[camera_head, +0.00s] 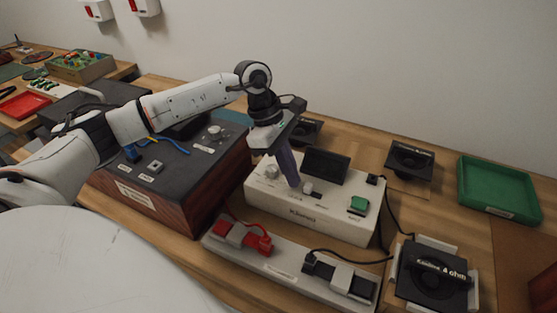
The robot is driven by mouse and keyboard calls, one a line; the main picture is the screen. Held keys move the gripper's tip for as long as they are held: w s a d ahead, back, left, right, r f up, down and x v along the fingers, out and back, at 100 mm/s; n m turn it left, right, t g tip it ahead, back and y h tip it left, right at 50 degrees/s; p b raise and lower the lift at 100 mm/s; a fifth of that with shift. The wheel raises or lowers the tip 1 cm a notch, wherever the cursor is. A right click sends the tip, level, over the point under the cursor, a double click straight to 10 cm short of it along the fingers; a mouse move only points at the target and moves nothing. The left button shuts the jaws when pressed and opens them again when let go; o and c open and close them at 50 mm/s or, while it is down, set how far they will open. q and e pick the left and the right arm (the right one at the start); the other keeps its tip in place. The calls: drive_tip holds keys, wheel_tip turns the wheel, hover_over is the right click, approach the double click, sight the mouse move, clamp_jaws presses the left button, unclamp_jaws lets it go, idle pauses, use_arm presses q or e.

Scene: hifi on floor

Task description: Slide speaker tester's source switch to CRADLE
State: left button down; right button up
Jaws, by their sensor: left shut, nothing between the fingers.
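The speaker tester (330,222) is a white box on the bench with a dark screen (326,166), a knob at its left end and a green button (358,204) at its right. My right gripper is out of view.
In front lies a pale strip (288,268) with red and black clips. A speaker sits in a white-sided cradle (435,272) at right, with another speaker (409,160) behind. A green tray (498,188) is far right. A dark-topped wooden box (170,170) stands left, under my arm.

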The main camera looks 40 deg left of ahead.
sight(310, 186)
use_arm(q)
drive_tip(key=shift+w+d, duration=0.1)
drive_tip(key=shift+d, duration=0.35)
drive_tip(key=shift+w+d, duration=0.2)
drive_tip(key=shift+d, duration=0.55)
drive_tip(key=shift+w+d, duration=0.15)
drive_tip(key=shift+d, duration=0.6)
drive_tip(key=a+b, duration=0.1)
drive_tip(key=a, duration=0.1)
drive_tip(key=s+a+b, duration=0.1)
drive_tip(key=a, duration=0.1)
drive_tip(key=shift+a, duration=0.35)
drive_tip(key=v, duration=0.9)
drive_tip(key=shift+r, duration=0.45)
